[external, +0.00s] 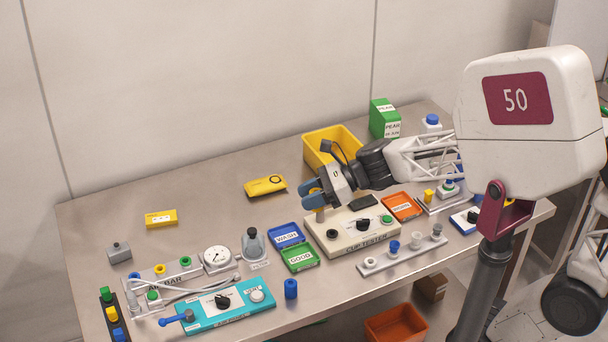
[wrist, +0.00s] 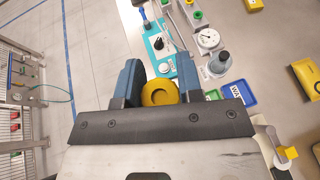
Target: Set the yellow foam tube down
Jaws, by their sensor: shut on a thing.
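My gripper (external: 313,193) has blue fingers and hangs near the left end of the cup tester (external: 352,230). In the wrist view, my gripper (wrist: 159,88) is shut on the yellow foam tube (wrist: 159,93), seen end-on as a round yellow ring between the two fingers. The black palm edge hides part of the tube.
A blue tube (external: 291,289) stands near the front edge. The bench between the yellow boxes at left is clear.

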